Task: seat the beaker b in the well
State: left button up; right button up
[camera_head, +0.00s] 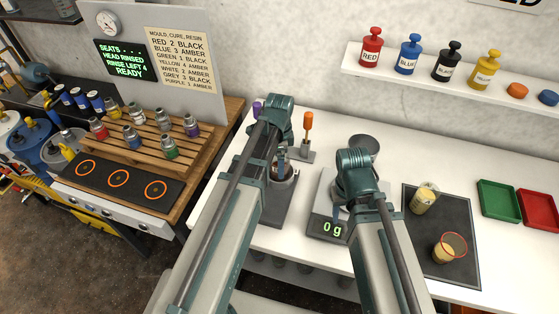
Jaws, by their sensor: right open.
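Two small beakers with yellowish contents stand on the dark mat at the right: a rear beaker (425,200) and a front beaker (449,250) with a red ring at its rim. I cannot read which is b. A round metal holder (283,190), which may be the well, sits on a grey base left of the scale; my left arm partly covers it. My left gripper (280,160) is over this holder, its fingers too small and covered to read. My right gripper (339,212) is open at the scale, left of both beakers, mostly hidden by its wrist.
A scale (327,229) reads 0 g, with a grey bowl (364,144) behind it. An orange-handled tool (308,128) stands at the back. A green tray (499,202) and red tray (538,208) lie right of the mat. A bottle shelf (450,83) runs along the wall.

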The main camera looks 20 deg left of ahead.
pick_arm(q)
notch_tip(320, 180, up, 10)
jog(key=p, duration=0.9)
jog(key=s+d+n+y, duration=0.1)
jog(key=s+d+n, duration=0.9)
jog(key=s, duration=0.4)
jog(key=shift+s+d, duration=0.15)
jog(key=shift+d, duration=0.1)
pick_arm(e)
notch_tip(320, 180, up, 10)
pick_arm(q)
jog(key=shift+f, duration=0.2)
pick_arm(e)
jog(key=shift+f, duration=0.25)
notch_tip(320, 180, down, 11)
jog(key=b, duration=1.1)
jog(key=shift+r, duration=0.15)
pick_arm(q)
notch_tip(320, 180, down, 10)
jog(key=shift+f, duration=0.2)
pick_arm(e)
jog(key=shift+r, duration=0.15)
